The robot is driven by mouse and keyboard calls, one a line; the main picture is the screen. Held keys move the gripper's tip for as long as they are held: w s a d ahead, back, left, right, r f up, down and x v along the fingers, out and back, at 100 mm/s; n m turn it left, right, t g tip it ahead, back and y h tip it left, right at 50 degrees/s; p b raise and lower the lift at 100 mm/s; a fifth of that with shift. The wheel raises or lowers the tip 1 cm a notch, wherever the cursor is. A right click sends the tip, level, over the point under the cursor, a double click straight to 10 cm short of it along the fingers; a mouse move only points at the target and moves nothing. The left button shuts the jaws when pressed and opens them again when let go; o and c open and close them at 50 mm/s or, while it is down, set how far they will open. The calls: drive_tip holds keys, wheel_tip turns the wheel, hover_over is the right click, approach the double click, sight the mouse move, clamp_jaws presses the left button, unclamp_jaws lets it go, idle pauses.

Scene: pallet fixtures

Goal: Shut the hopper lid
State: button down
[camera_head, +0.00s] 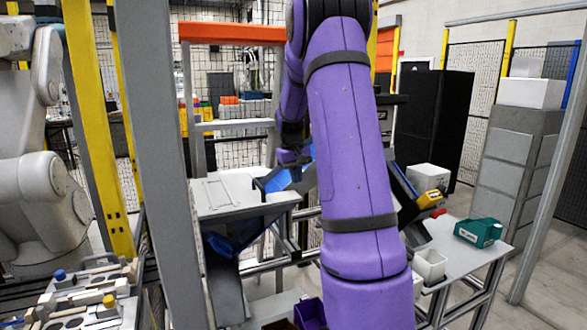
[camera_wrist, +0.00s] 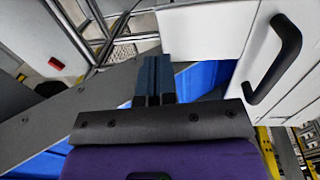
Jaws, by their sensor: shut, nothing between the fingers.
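The hopper lid (camera_wrist: 265,50) is a white panel with a black handle (camera_wrist: 283,57) at the right of the wrist view. The hopper's blue interior (camera_wrist: 206,78) shows beside it, so the opening is uncovered there. My gripper (camera_wrist: 154,62) is shut and empty, its dark fingers over the opening, left of the handle and apart from it. In the head view the white hopper top (camera_head: 232,192) is left of my purple arm, with blue showing at its right end. My fingertips cannot be made out there, and my arm hides part of the hopper.
A table (camera_head: 470,258) at the right bears a green box (camera_head: 478,232) and a white bin (camera_head: 430,265). A yellow item (camera_head: 433,198) is just right of my arm. A grey post (camera_head: 155,150) stands in front at the left.

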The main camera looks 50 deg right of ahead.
drive_tip(key=shift+f, duration=0.15)
idle(0.3)
wheel_tip(320, 180, up, 14)
idle(0.5)
drive_tip(key=s+a+r+n+t, duration=0.15)
drive_tip(key=s+a, duration=0.25)
drive_tip(key=a, duration=0.6)
drive_tip(key=s+a+r+n+t, duration=0.1)
drive_tip(key=s+a+r+t, duration=0.15)
drive_tip(key=a, duration=0.85)
drive_tip(key=s+a+f+n, duration=0.1)
drive_tip(key=s+a+f, duration=0.1)
drive_tip(key=s+a, duration=0.3)
drive_tip(key=s+a+f+t, duration=0.1)
drive_tip(key=s+a+f, duration=0.1)
drive_tip(key=s+a, duration=0.3)
drive_tip(key=s+a+f+n+y, duration=0.1)
drive_tip(key=s+a+f, duration=0.2)
drive_tip(key=s, duration=0.3)
drive_tip(key=shift+s+a+n+t, duration=0.2)
drive_tip(key=shift+a+n+t, duration=0.2)
drive_tip(key=shift+a, duration=0.5)
